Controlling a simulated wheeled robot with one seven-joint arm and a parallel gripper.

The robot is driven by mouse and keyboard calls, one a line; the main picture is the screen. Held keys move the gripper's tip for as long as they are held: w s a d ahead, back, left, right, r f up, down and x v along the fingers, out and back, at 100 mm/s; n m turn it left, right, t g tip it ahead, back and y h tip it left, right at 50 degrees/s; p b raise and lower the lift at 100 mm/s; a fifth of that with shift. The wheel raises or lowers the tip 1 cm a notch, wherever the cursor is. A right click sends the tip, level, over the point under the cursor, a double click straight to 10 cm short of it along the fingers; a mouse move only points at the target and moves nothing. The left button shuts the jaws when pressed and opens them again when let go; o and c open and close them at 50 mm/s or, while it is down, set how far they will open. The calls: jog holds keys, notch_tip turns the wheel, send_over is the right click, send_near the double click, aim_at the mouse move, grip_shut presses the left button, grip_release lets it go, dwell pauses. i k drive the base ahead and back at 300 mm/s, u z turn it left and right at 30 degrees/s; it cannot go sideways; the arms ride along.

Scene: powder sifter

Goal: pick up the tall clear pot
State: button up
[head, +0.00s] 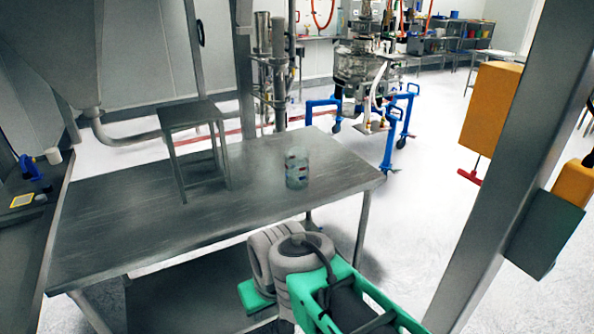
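The tall clear pot (297,168) stands upright on the steel table, near its right end. It is see-through, with small red and blue marks on its side. Grey and green links of my arm show at the bottom middle, in front of the table's near edge and apart from the pot. I cannot make out my gripper's fingers in this view. Nothing touches the pot.
The steel table (120,210) is mostly bare. A small metal stand (192,115) rises on it, left of the pot. A metal post (500,170) stands at the right, with an orange box (490,108) beside it. A blue-legged machine (365,70) stands behind.

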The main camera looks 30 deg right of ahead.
aim_at(297, 169)
jog(key=z, duration=0.1)
jog(key=k, duration=0.35)
jog(key=u, duration=0.3)
jog(key=i, duration=1.45)
jog(key=z, duration=0.25)
